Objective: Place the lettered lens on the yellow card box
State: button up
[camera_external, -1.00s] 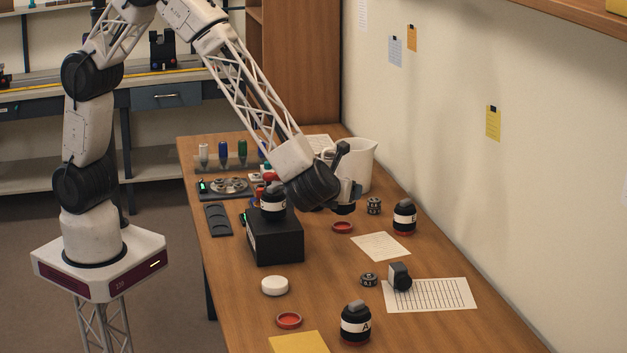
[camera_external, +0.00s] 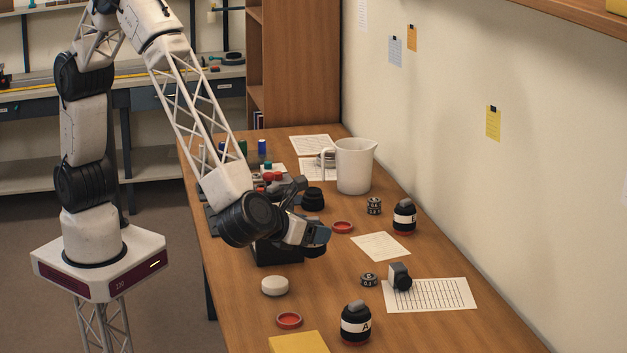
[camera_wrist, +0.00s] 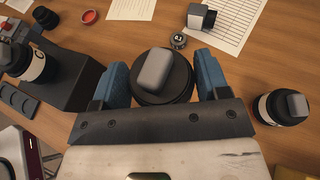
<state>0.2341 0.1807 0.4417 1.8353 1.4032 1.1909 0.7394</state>
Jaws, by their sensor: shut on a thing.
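My gripper (camera_external: 308,236) is above the table by the black box (camera_external: 275,254). In the wrist view its blue fingers are closed on both sides of a black round lens (camera_wrist: 162,82) with a grey block on top. No letter shows on the held lens. A lens marked C (camera_wrist: 35,62) stands on the black box. A lens marked A (camera_external: 356,323) stands at the near right; it seems to be the lens at the right of the wrist view (camera_wrist: 284,106). Another banded lens (camera_external: 404,217) stands near the wall. The yellow card box (camera_external: 300,343) is at the near edge, partly cut off.
A white round cap (camera_external: 275,285) and a red cap (camera_external: 289,320) lie between my gripper and the yellow box. A grey block (camera_external: 400,276), small weights and paper sheets are on the right. A white jug (camera_external: 354,166) stands farther back.

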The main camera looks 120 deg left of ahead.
jog(key=s+d+m+t+h, duration=0.2)
jog(key=d+m+t, duration=0.2)
jog(key=d, duration=1.8)
jog(key=shift+r, duration=0.45)
jog(key=shift+w, duration=0.1)
send_over(299, 349)
jog(key=shift+a+f, duration=0.1)
jog(key=shift+f, duration=0.65)
jog(key=shift+f, duration=0.15)
jog(key=shift+f, duration=1.6)
jog(key=shift+f, duration=0.15)
